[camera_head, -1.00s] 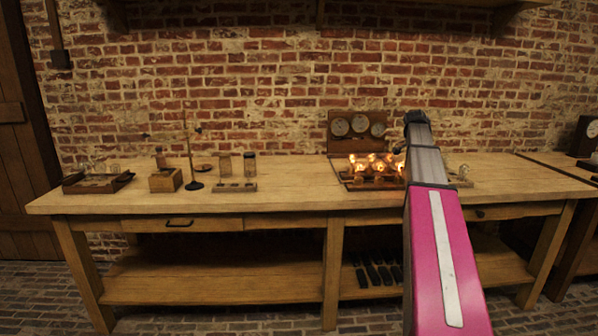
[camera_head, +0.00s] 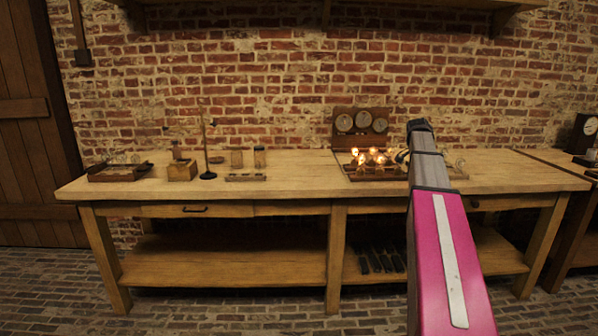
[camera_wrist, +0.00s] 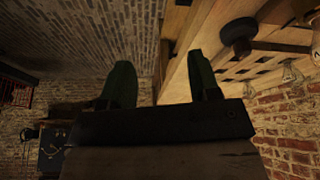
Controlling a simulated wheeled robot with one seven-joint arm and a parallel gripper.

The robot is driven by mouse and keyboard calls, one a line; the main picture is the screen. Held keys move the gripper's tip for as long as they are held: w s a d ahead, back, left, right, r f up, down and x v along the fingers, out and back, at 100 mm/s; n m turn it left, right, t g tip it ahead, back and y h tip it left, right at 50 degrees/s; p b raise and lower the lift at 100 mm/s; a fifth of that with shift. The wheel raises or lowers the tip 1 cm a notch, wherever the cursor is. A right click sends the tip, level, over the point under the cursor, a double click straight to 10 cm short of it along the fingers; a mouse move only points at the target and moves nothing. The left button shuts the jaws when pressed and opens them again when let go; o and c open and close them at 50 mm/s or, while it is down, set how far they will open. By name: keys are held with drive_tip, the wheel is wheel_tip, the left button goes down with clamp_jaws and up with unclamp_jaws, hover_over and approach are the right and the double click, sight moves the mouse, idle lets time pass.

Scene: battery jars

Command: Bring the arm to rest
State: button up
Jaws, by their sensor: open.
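My gripper (camera_wrist: 161,82) shows in the wrist view as two dark green fingers, spread apart with nothing between them. Beyond the gap are brick floor and a wooden edge. In the head view my pink and grey arm rises on the right and ends in front of the bench's back part; my gripper cannot be made out there. The wooden workbench (camera_head: 270,185) runs across the head view. It also shows in the wrist view (camera_wrist: 178,85), close beside the right finger; I cannot tell the exact distance.
Several lit bulbs (camera_head: 372,156) stand on a board before a panel with three round gauges (camera_head: 361,121). A wooden tray (camera_head: 118,171), a small box (camera_head: 182,170), a thin stand (camera_head: 207,150) and two jars (camera_head: 259,157) are at left. The floor (camera_head: 220,318) in front is clear.

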drive_tip(key=s+a+f+n+y, duration=0.1)
drive_tip(key=s+a+f+n, duration=0.4)
drive_tip(key=a+f, duration=0.5)
drive_tip(key=s+a+f+n+y, duration=0.1)
drive_tip(key=s+a+f+n, duration=0.1)
drive_tip(key=s+a+f, duration=0.75)
drive_tip(key=s+a+f+n+g+y, duration=0.1)
drive_tip(key=s+a+f+n+y, duration=0.1)
drive_tip(key=s+a+f+n, duration=0.5)
drive_tip(key=s+a+f, duration=0.4)
drive_tip(key=s+f, duration=0.3)
drive_tip(key=f, duration=0.2)
drive_tip(key=shift+a, duration=0.3)
